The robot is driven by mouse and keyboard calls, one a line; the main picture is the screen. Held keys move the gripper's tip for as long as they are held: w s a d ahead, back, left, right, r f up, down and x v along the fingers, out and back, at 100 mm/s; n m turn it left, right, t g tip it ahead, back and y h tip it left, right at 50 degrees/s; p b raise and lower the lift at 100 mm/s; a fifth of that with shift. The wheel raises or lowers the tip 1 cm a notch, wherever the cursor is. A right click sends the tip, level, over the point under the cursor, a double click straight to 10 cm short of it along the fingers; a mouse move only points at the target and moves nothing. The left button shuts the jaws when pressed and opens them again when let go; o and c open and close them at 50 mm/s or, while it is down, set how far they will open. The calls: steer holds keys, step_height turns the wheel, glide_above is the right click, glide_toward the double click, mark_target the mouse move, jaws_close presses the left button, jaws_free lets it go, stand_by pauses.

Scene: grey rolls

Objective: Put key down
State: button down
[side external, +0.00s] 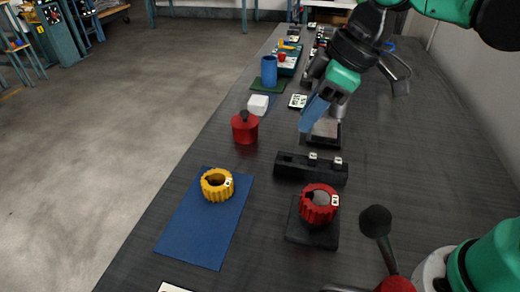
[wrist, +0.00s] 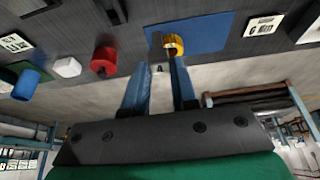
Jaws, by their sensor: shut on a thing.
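My gripper (side external: 305,128) shows as blue fingers pointing down over the table, left of a grey metal part on a dark base. In the wrist view its two blue fingers (wrist: 158,72) stand a little apart. A red notched ring (side external: 317,205) sits on a black base (side external: 311,234).
A long black block (side external: 296,169) lies before the grey metal part (side external: 326,128). A red pot with a dark knob (side external: 245,130), a white block (side external: 258,104) and a blue cup (side external: 269,70) stand along the left edge. Dark table between the mat and black base is clear.

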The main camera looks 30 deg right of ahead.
steer(key=w+d+r, duration=0.4)
steer(key=w+r, duration=0.2)
steer(key=w, duration=0.2)
step_height(320, 180, down, 20)
steer(key=shift+s+a+r, duration=0.1)
steer(key=c, duration=0.7)
jaws_free()
